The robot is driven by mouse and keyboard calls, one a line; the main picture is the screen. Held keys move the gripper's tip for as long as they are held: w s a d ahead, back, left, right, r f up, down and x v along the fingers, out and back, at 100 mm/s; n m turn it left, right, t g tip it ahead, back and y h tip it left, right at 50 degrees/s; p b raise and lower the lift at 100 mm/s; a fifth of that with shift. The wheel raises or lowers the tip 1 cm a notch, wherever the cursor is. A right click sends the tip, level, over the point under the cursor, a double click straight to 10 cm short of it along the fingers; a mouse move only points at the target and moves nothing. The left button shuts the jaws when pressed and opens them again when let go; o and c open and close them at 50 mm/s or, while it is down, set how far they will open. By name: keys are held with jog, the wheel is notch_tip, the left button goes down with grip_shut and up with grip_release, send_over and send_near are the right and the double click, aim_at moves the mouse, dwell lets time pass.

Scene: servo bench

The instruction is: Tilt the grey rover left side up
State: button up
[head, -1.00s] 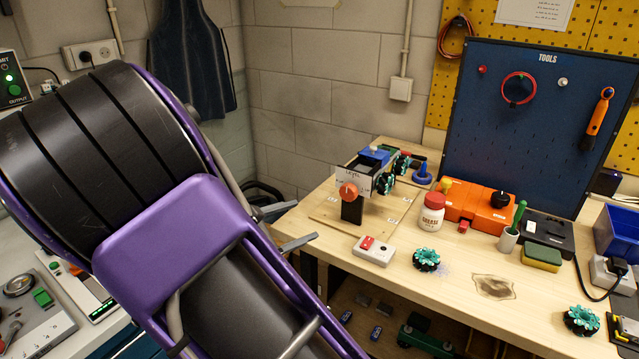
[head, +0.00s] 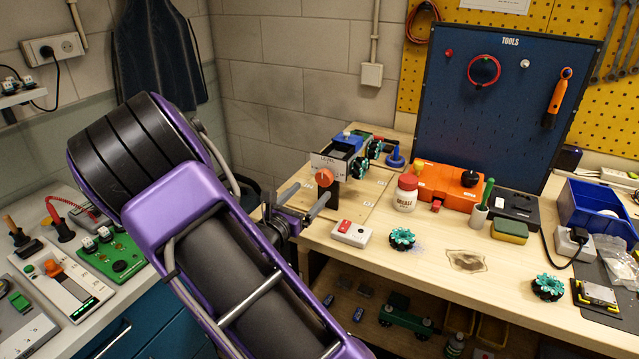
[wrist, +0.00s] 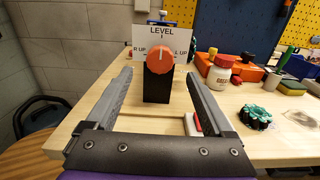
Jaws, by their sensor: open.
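An orange knob (head: 324,177) sits on a black post (wrist: 157,88) in front of a white sign (wrist: 179,43) reading LEVEL, R UP at left and L UP at right. In the wrist view the knob's pale mark points up, toward LEVEL. Behind the sign, a grey rover body (head: 341,149) with teal wheels shows in the head view, partly hidden. I cannot make out any tilt. My gripper (head: 303,199) is open and empty. In the wrist view its fingers (wrist: 159,76) stand on either side of the post, short of the knob and apparently not touching it.
A white box with a red switch (head: 351,233) lies right of the post. A white bottle with a red cap (head: 405,193), an orange case (head: 449,183) and a teal wheel (head: 402,238) stand farther right.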

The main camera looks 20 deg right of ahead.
aim_at(322, 180)
jog(key=x, duration=0.6)
grip_shut()
dwell(0.4)
